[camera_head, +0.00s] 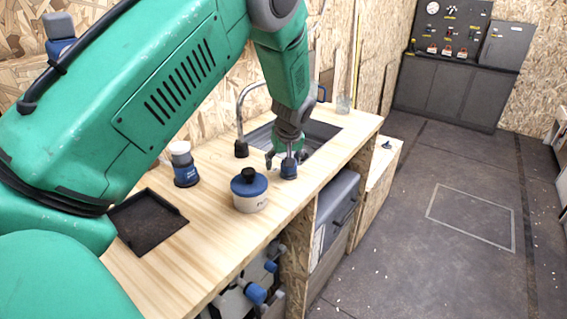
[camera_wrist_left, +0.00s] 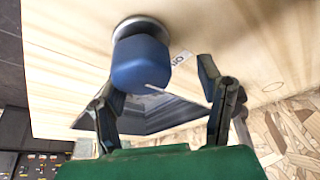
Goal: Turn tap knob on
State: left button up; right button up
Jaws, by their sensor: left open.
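The blue tap knob (camera_head: 289,169) stands on the wooden counter in front of the sink. In the left wrist view the knob (camera_wrist_left: 140,62) sits on a round grey base, with a small white label (camera_wrist_left: 181,57) beside it. My left gripper (camera_head: 287,156) points down over the knob. In the wrist view its two fingers (camera_wrist_left: 162,84) are spread apart, with the knob ahead, nearer the left finger; I cannot tell whether they touch. The metal tap spout (camera_head: 240,112) rises behind the gripper. My right gripper is not in view.
A white jar with a blue lid (camera_head: 250,192) stands close left of the knob. A blue-and-white container (camera_head: 184,165) and a black tray (camera_head: 147,220) are further left. The sink (camera_head: 322,135) is behind; a glass (camera_head: 343,104) stands at the far end. The floor to the right is open.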

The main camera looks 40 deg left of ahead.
pick_arm(q)
jog(key=d, duration=0.1)
jog(key=d+r, duration=0.1)
jog(key=d, duration=0.1)
jog(key=shift+w, duration=0.1)
jog(key=shift+d+r, duration=0.1)
jog(key=shift+d, duration=0.2)
jog(key=c, duration=1.1)
jog(key=shift+s+a, duration=0.2)
jog(key=shift+a, duration=0.5)
jog(key=shift+c, duration=0.2)
jog(key=shift+w+a+f, duration=0.15)
jog(key=shift+a+f, duration=0.2)
jog(key=shift+a, duration=0.05)
jog(key=shift+d, duration=0.1)
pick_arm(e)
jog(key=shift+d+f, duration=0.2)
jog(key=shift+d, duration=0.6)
pick_arm(q)
jog(key=shift+f, duration=0.1)
